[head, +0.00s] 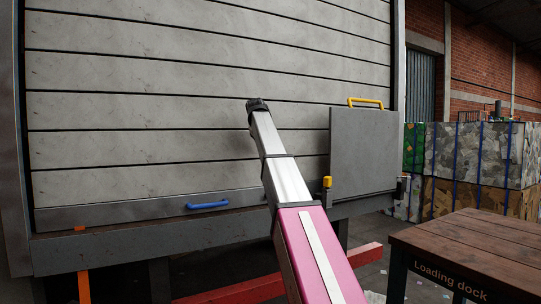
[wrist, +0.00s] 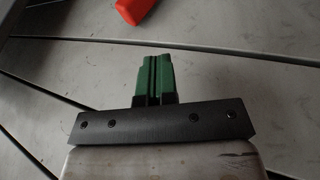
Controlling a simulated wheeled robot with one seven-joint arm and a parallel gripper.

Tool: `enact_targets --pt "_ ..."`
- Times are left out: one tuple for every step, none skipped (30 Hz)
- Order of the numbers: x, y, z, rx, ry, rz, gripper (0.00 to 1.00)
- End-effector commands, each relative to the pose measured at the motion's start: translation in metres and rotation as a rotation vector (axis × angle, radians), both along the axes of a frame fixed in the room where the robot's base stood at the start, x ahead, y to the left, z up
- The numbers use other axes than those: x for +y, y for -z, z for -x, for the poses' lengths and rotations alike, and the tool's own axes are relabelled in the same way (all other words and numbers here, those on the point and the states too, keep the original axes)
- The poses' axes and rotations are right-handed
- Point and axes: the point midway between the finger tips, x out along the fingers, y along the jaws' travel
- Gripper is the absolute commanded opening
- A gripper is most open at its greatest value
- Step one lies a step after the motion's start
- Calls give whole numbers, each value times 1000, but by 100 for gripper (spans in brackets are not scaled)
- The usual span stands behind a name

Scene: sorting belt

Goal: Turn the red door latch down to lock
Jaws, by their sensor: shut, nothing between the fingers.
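The red door latch (wrist: 134,10) shows only in part at the top edge of the wrist view, as a red rounded piece, slightly tilted, in front of the grey slatted door. My gripper (wrist: 157,60) has its green fingers pressed together with nothing between them. They point toward the door, below and a little right of the red piece, apart from it in the picture. In the head view my arm reaches up to the grey slatted door (head: 140,100); the latch and my fingers cannot be made out there.
A blue handle (head: 207,205) is on the door's bottom rail. A grey panel (head: 362,150) with a yellow handle (head: 366,101) stands at the door's right. A yellow-topped piece (head: 327,182) is beside it. A wooden loading dock table (head: 480,245) stands front right, bales (head: 470,155) behind.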

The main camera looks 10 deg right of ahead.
Motion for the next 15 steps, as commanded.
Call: enact_targets --pt "-2 6 -2 2 1 0 0" --pt "-3 9 -4 2 1 0 0" --pt "-5 15 -7 2 1 0 0" --pt "-6 19 -9 1 1 0 0" --pt "-8 23 -11 1 1 0 0" --pt "-10 30 -14 2 2 0 0" --pt "-12 35 -17 2 2 0 0" --pt "-13 40 -19 3 1 0 0" --pt "-15 46 -22 2 1 0 0" --pt "-17 51 -25 1 0 0 0" --pt "-18 55 -27 1 0 0 0" --pt "-20 63 -30 2 1 0 0" --pt "-21 67 -33 2 1 0 0" --pt "-23 72 -35 1 0 0 0" --pt "-25 78 -38 1 0 0 0"
